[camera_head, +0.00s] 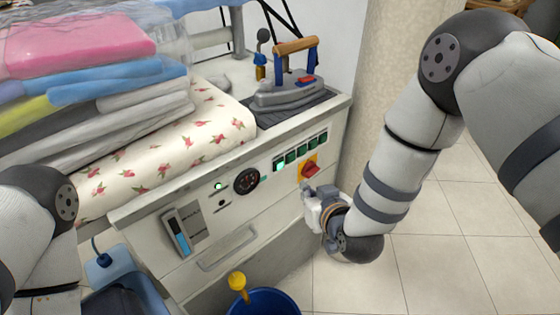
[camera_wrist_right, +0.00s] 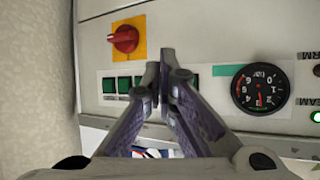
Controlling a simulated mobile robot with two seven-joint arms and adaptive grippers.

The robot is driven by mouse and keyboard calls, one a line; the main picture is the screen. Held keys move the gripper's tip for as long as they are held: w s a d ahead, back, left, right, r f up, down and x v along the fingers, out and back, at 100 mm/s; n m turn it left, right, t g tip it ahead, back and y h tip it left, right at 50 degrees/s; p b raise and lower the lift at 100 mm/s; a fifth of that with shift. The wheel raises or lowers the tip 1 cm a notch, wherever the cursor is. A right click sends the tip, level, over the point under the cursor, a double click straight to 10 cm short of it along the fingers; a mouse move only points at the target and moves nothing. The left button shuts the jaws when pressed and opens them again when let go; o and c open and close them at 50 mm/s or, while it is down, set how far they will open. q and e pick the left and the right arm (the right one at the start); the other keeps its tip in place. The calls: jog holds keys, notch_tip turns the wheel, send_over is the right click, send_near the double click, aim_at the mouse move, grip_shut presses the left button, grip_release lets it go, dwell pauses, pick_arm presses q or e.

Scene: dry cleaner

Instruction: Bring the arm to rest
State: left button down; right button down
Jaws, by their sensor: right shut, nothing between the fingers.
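My right arm (camera_head: 400,150) comes in from the right in the head view and reaches to the front of the white ironing station. My right gripper (camera_head: 312,192) is in front of the panel, just below the red rotary switch (camera_head: 310,171). In the right wrist view the right gripper (camera_wrist_right: 163,75) is shut, with its fingertips together and nothing between them. The red switch on its yellow plate (camera_wrist_right: 124,39) shows left of the fingertips there. I cannot tell whether the fingertips touch the panel. Part of my left arm (camera_head: 50,210) shows at the left edge; its gripper is out of view.
A panel with green buttons (camera_head: 300,149) and a dial (camera_head: 246,181) faces me. An iron (camera_head: 290,88) stands on top. Folded cloths (camera_head: 100,80) are stacked at the left. A blue bucket (camera_head: 262,302) is below. A column (camera_head: 385,60) stands behind; tiled floor (camera_head: 450,250) at right is clear.

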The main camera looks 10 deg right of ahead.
jog(key=s+d+f+g, duration=0.2)
jog(key=s+f, duration=0.2)
jog(key=s, duration=0.3)
jog(key=s+d+f+g+h+p, duration=0.1)
jog(key=s+d+f+g, duration=0.15)
jog(key=s, duration=0.45)
jog(key=s+d+f+g, duration=0.1)
jog(key=s+f+g, duration=0.2)
jog(key=s+f, duration=0.3)
pick_arm(q)
jog(key=w+r+t+p, duration=0.1)
jog(key=w+r, duration=0.1)
jog(key=shift+w+r, duration=0.35)
pick_arm(e)
jog(key=s+d+r+m+g, duration=0.1)
jog(key=s+d+g, duration=0.1)
jog(key=s, duration=1)
jog(key=s+d+r+g+h, duration=0.1)
jog(key=s+g, duration=0.4)
jog(key=s, duration=0.7)
jog(key=shift+s+d+m, duration=0.35)
jog(key=shift+d+m, duration=0.05)
jog(key=shift+d, duration=0.3)
jog(key=shift+r, duration=0.1)
